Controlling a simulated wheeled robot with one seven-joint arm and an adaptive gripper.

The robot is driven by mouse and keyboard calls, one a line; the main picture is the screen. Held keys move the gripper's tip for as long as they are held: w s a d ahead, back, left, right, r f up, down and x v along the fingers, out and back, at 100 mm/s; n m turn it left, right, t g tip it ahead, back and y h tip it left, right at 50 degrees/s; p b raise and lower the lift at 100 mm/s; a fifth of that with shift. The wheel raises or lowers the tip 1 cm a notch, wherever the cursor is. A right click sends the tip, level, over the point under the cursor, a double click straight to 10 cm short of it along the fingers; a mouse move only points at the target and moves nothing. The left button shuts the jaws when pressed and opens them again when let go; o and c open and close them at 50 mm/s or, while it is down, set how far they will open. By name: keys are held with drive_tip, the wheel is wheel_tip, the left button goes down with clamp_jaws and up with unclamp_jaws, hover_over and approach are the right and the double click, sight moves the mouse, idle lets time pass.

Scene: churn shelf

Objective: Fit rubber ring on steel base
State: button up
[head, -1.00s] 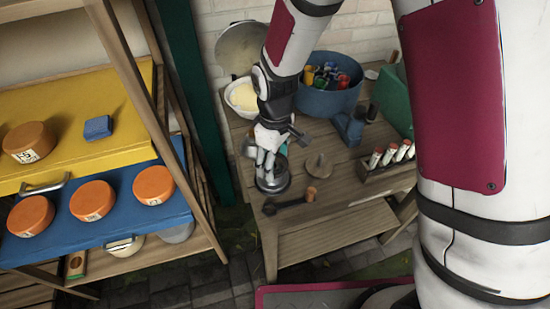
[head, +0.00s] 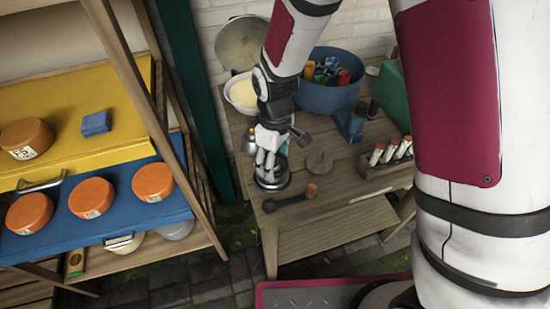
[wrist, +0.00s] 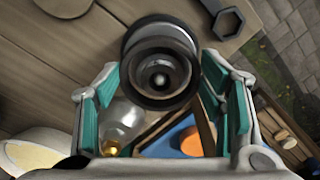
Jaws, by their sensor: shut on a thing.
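The steel base (head: 272,184) is a round, shiny metal piece standing near the left front corner of the wooden bench. My gripper (head: 269,168) points down right over it. In the wrist view a black rubber ring (wrist: 158,98) lies between my teal-padded fingers (wrist: 160,78), which are shut on its sides. The steel base (wrist: 158,38) shows behind and above the ring, with a dark round opening and a bright spot at its centre. The ring's underside is hidden, so I cannot tell whether it touches the base or is seated.
A silver vessel with a brass tip (wrist: 122,122) stands close beside the base. A blue tub (head: 330,97) and white bowl (head: 241,92) stand behind. Shelves with orange tins (head: 153,182) are left.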

drive_tip(key=shift+f+b, duration=0.6)
drive_tip(key=shift+f, duration=0.8)
drive_tip(key=o, duration=1)
drive_tip(key=o, duration=0.3)
drive_tip(key=shift+o, duration=0.2)
wheel_tip(320, 180, up, 9)
drive_tip(key=p, duration=0.4)
drive_tip(key=shift+f, duration=0.2)
idle(0.7)
idle(0.4)
